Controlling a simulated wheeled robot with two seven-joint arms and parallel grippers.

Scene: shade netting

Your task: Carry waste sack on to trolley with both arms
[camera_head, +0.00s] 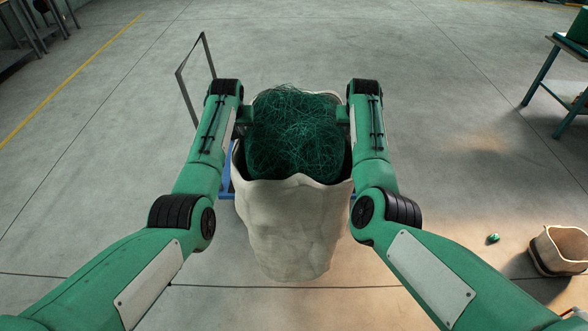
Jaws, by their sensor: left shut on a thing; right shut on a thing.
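A tall off-white waste sack (287,228) filled with tangled dark green netting strands hangs upright between my two arms in the head view. My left gripper (243,117) is shut on the left side of the sack near its top. My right gripper (343,116) is shut on the right side, near the rim. The fingertips are mostly hidden by my arms and the sack. The trolley (227,186) is behind the sack. Its blue base shows at both sides and its grey handle frame (181,83) rises at the left. The sack hides most of the trolley.
A smaller beige sack (561,250) stands on the floor at the lower right, with a small green item (493,238) beside it. A table with green legs (541,73) is at the upper right. Dark furniture stands at the upper left. The floor around is mostly clear.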

